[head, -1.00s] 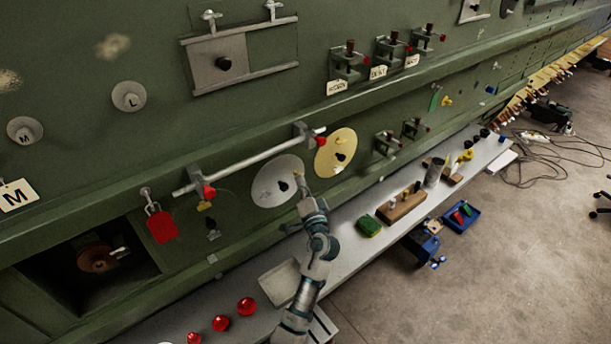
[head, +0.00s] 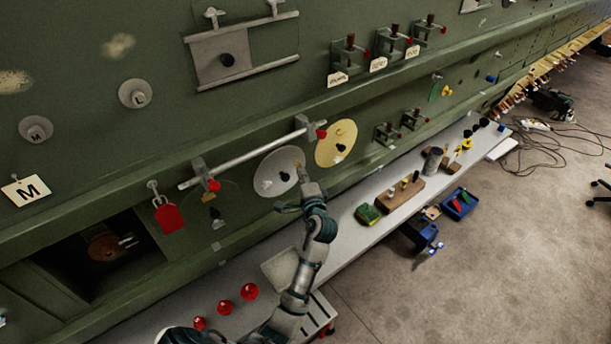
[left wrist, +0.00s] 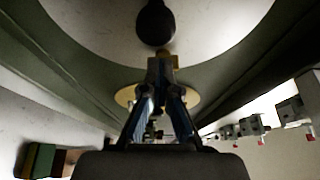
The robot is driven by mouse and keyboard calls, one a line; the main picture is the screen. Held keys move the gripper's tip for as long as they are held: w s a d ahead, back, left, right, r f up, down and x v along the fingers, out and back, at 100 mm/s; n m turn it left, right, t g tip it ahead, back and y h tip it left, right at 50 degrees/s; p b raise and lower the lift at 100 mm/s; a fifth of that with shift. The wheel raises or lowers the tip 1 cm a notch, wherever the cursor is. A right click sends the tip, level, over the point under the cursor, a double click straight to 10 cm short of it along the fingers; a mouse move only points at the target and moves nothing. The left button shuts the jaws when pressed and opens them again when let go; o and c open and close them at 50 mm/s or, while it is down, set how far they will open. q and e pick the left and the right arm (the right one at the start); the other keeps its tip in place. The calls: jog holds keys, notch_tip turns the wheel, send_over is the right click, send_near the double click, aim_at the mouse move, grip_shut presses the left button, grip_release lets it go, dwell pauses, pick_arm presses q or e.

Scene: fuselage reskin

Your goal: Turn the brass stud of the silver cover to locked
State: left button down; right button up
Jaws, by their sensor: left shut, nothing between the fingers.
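The silver cover (head: 267,166) is a round disc on the green fuselage wall, with a black knob (head: 284,177) on its face. In the left wrist view the cover (left wrist: 225,22) fills the top, with the black knob (left wrist: 155,22) at its middle. My left gripper (head: 301,174) is at the cover's right edge. Its fingers are shut with nothing between them. A small brass piece, seemingly the stud (left wrist: 160,58), shows at the fingertips in the left wrist view; I cannot tell whether they touch it. The stud's lock position cannot be read. My right gripper is not in view.
A gold disc (head: 334,137) sits right of the silver cover. A grey bar (head: 250,157) with red-ended clamps runs above. A red tag (head: 166,217) hangs to the left. The bench (head: 345,225) below holds red balls (head: 225,307), a green sponge (head: 368,214) and a wooden block (head: 400,194).

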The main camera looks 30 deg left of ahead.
pick_arm(q)
jog(key=shift+a+f, duration=0.15)
jog(key=shift+a, duration=0.15)
jog(key=c, duration=0.9)
grip_release()
jog(key=shift+w, duration=0.1)
jog(key=shift+o, duration=0.9)
jog(key=shift+w+a+f, duration=0.2)
jog(key=shift+w+a, duration=0.15)
jog(key=shift+a, duration=0.25)
jog(key=v, duration=1.2)
jog(key=shift+d, duration=0.5)
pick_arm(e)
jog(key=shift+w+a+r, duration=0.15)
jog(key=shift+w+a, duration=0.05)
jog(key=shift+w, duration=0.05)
pick_arm(q)
jog(key=shift+r, duration=0.1)
